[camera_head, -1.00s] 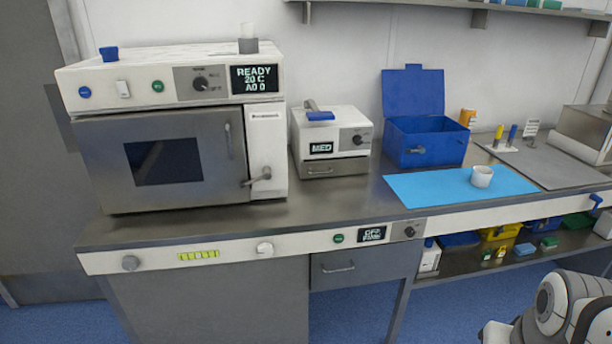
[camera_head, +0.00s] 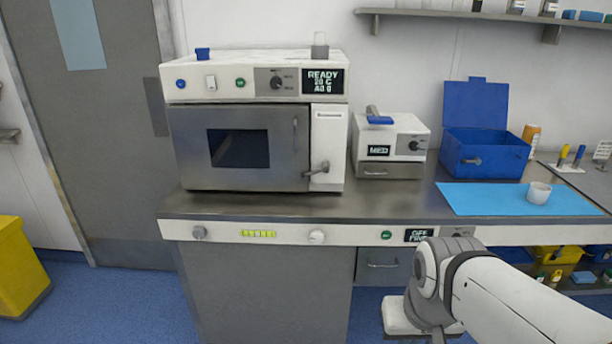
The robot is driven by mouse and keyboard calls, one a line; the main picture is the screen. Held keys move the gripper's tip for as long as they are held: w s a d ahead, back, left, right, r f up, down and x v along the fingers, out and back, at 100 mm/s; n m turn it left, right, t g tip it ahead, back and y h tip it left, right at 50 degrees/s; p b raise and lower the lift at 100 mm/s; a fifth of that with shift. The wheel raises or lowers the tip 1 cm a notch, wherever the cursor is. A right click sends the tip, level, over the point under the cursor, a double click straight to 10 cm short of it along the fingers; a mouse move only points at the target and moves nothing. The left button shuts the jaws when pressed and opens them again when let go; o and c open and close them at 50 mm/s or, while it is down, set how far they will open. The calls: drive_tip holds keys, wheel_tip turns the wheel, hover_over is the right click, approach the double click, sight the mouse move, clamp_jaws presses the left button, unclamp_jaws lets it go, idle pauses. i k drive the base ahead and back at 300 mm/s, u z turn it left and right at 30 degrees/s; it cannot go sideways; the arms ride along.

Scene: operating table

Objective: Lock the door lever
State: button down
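The door lever (camera_head: 317,169) is a small grey metal handle on the right side of the white and steel oven-like unit (camera_head: 329,130). It lies roughly level, its left end at the door's right edge. The steel door (camera_head: 180,150) with its dark window looks closed. A separate vertical door handle (camera_head: 295,133) is on the door. The display reads READY, 20 C. My arm shows at the lower right, below and right of the lever and well apart from it. My gripper's fingers do not show.
A small MED unit (camera_head: 390,140), an open blue box (camera_head: 485,155) and a white cup (camera_head: 538,192) on a blue mat (camera_head: 460,198) stand to the right. The steel counter (camera_head: 250,207) is clear before the oven. A yellow bin (camera_head: 20,265) stands at the left.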

sight(326, 168)
drive_tip(key=i, duration=1)
drive_tip(key=u, duration=0.05)
